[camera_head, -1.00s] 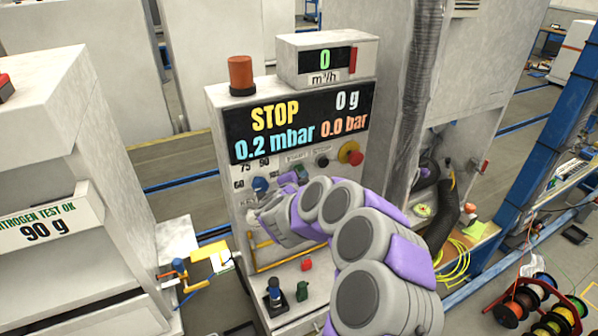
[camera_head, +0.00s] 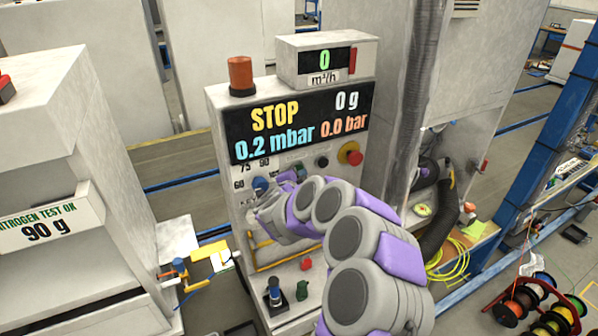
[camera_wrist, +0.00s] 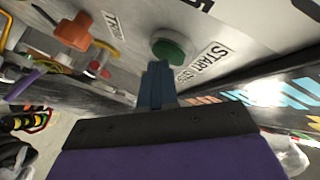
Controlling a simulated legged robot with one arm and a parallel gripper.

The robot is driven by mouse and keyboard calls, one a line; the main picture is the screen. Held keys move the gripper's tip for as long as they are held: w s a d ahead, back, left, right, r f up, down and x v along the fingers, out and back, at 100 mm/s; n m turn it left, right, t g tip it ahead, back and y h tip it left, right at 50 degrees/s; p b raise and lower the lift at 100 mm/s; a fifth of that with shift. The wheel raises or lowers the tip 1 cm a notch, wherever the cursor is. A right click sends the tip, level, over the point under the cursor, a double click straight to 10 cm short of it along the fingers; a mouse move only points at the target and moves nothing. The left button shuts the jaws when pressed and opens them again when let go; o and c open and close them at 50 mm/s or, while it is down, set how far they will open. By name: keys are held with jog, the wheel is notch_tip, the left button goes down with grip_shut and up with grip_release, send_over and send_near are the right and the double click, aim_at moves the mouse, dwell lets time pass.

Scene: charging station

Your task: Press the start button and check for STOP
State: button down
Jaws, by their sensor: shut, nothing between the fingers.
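The control panel (camera_head: 235,190) stands in the middle of the head view. Its display (camera_head: 302,122) reads STOP in yellow, with 0 g, 0.2 mbar and 0.0 bar. My gripper (camera_wrist: 158,68) is shut and empty. In the head view my gripper (camera_head: 294,174) is in front of the panel below the display, and the green button is not distinguishable there.
A black button (camera_head: 322,162) and a red emergency knob on yellow (camera_head: 351,154) sit to the right on the panel. A blue knob (camera_head: 260,184) is on the left. An orange beacon (camera_head: 241,75) stands on top. Below are a red and a green fitting. Cable reels (camera_head: 535,305) lie lower right.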

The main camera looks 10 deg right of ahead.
dwell(0.4)
jog(key=shift+s+d+b, duration=0.25)
jog(key=shift+s+b, duration=0.05)
jog(key=shift+s, duration=0.5)
jog(key=s, duration=0.1)
jog(key=s+d+b, duration=0.1)
jog(key=s, duration=0.2)
jog(key=shift+s+d, duration=0.25)
jog(key=shift+s, duration=0.15)
dwell(0.3)
